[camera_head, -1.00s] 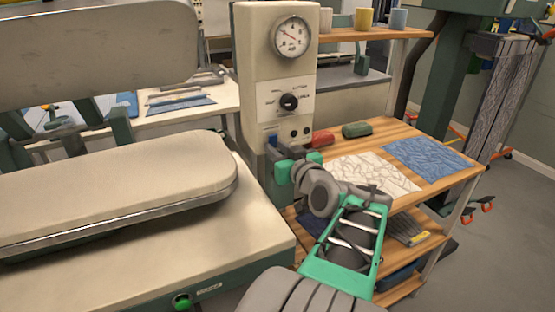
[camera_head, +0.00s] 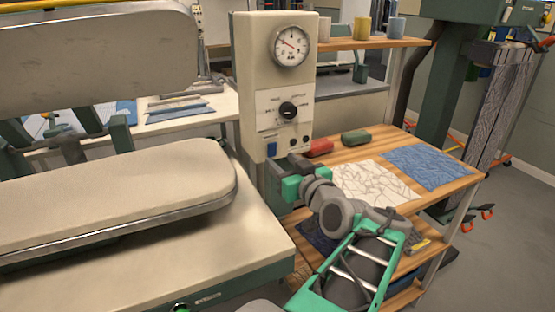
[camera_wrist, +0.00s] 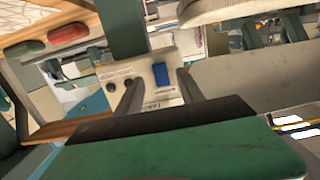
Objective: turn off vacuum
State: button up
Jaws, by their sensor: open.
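A cream control column (camera_head: 250,80) carries a round gauge (camera_head: 291,45), a black rotary knob (camera_head: 288,109) with small labels, and a blue switch (camera_head: 271,148) at the lower left of its panel. No label reading vacuum can be made out. The blue switch (camera_wrist: 162,76) shows between my fingers in the wrist view, beside dark round sockets. My gripper (camera_head: 281,166) is open and empty, just below the panel's lower edge in the head view. In the wrist view my gripper (camera_wrist: 159,82) points at the panel. Whether the fingers touch it I cannot tell.
A padded pressing board (camera_head: 110,190) on a cream table lies left. A wooden shelf cart (camera_head: 350,155) stands right, with red (camera_head: 319,147) and green (camera_head: 355,137) blocks and white and blue cloths. Cups stand on a shelf behind.

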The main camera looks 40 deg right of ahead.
jog(key=v, duration=0.4)
